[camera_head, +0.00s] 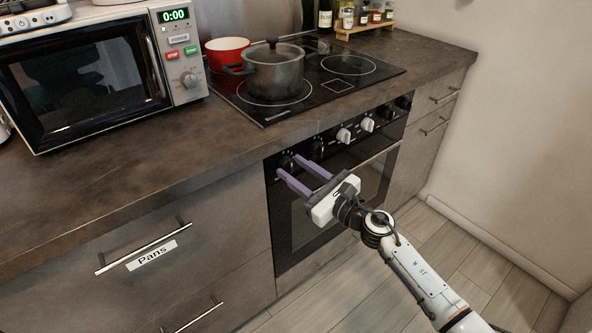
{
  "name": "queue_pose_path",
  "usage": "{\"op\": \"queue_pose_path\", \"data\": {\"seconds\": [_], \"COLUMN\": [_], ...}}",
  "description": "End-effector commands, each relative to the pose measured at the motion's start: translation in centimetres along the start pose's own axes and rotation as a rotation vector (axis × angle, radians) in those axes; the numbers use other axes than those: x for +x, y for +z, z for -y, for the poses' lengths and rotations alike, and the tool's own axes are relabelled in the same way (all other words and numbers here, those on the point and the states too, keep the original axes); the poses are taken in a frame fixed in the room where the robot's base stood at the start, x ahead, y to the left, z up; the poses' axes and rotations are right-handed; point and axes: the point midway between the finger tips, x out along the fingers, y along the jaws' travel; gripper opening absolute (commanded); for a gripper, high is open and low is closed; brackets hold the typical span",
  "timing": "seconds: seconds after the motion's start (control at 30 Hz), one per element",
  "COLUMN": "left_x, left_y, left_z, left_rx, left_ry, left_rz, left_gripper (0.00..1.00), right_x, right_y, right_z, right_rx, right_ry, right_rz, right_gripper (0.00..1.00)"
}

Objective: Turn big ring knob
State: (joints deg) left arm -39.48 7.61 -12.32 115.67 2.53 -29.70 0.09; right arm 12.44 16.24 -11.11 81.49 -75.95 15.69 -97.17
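The oven's control panel carries a row of knobs. The leftmost is a dark knob (287,162), partly hidden by my fingertips. Right of it come another dark knob (317,149), a white knob (344,135) and a second white knob (367,124), with dark knobs (403,102) at the far end. I cannot tell for sure which one is the big ring knob. My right gripper (289,166) reaches in from the lower right with its two purple fingers apart. Its tips are at the leftmost knob, one on either side in the picture; contact cannot be told. My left gripper is not in view.
The oven door (345,199) with its handle lies below the panel, close to my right gripper. A grey pot (275,76) and a red pot (225,52) stand on the cooktop (340,85). A microwave (100,75) is at left. The floor at right is clear.

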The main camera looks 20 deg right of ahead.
Motion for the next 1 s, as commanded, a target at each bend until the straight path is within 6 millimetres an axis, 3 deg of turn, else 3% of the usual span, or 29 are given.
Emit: {"op": "queue_pose_path", "data": {"seconds": [0.03,0.17,0.57,1.0], "left_x": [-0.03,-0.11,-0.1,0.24], "left_y": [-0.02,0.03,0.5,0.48], "left_z": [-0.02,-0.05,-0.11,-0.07], "left_rx": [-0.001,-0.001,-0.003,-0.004], "left_ry": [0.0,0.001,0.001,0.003], "left_rz": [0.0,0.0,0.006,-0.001], "left_gripper": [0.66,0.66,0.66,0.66], "right_x": [-0.01,-0.03,-0.03,-0.02], "right_y": [0.0,0.0,-0.05,-0.11], "right_z": [0.0,-0.01,-0.04,0.03], "right_rx": [0.0,0.0,0.078,0.441], "right_ry": [0.0,0.0,0.0,-0.005], "right_rz": [0.0,0.0,0.006,0.031], "right_gripper": [0.26,0.06,0.06,0.06]}}
